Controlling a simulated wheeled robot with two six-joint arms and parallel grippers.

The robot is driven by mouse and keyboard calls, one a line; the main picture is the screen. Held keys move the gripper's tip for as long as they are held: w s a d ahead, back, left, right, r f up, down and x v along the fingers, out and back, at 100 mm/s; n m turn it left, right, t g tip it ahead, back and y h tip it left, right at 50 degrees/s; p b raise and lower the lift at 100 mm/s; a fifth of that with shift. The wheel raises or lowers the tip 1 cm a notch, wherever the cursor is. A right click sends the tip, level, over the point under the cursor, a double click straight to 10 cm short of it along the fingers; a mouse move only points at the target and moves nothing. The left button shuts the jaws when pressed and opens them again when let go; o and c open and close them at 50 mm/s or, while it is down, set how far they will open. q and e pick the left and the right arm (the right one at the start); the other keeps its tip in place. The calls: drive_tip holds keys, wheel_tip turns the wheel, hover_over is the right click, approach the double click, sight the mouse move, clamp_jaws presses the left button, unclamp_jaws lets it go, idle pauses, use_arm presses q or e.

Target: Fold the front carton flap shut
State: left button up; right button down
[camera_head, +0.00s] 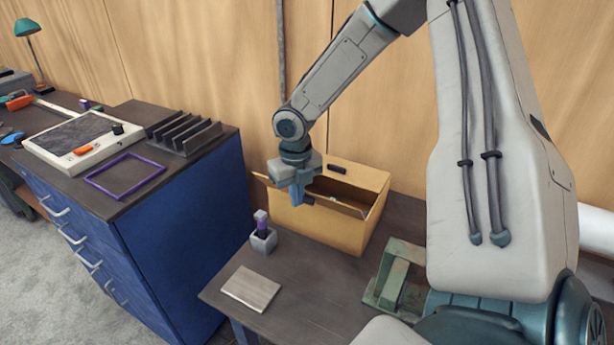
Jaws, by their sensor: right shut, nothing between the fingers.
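The cardboard carton (322,226) stands on the dark table against the wooden wall. Its top is partly open, and a dark gap shows on the right of the opening. A flap (338,206) along the front edge sits beside my gripper and is partly hidden by it. Another flap sticks out at the left corner. My right gripper (301,200) points down at the carton's front left edge, with its fingers shut and empty. I cannot tell whether it touches the flap. My left gripper is not in view.
A green metal bracket (398,278) stands to the right. A blue drawer cabinet (190,245) stands left.

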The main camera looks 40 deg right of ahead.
drive_tip(key=shift+w+d+p, duration=0.2)
drive_tip(key=shift+d+p, duration=0.1)
drive_tip(key=shift+d, duration=0.3)
drive_tip(key=shift+w+d+p, duration=0.15)
drive_tip(key=shift+d+p, duration=0.15)
drive_tip(key=shift+d, duration=0.3)
drive_tip(key=shift+w+d+p, duration=0.15)
drive_tip(key=shift+w+d, duration=0.05)
drive_tip(key=shift+d, duration=0.55)
drive_tip(key=shift+w+d+p, duration=0.15)
drive_tip(key=shift+w+d, duration=0.05)
drive_tip(key=shift+d, duration=0.5)
drive_tip(key=d, duration=0.2)
drive_tip(key=w+d, duration=0.1)
drive_tip(key=d, duration=0.1)
drive_tip(key=shift+w, duration=0.1)
drive_tip(key=shift+r, duration=0.15)
wheel_tip(320, 180, up, 8)
drive_tip(key=p, duration=0.4)
drive_tip(key=shift+a+f, duration=0.1)
drive_tip(key=shift+f, duration=0.1)
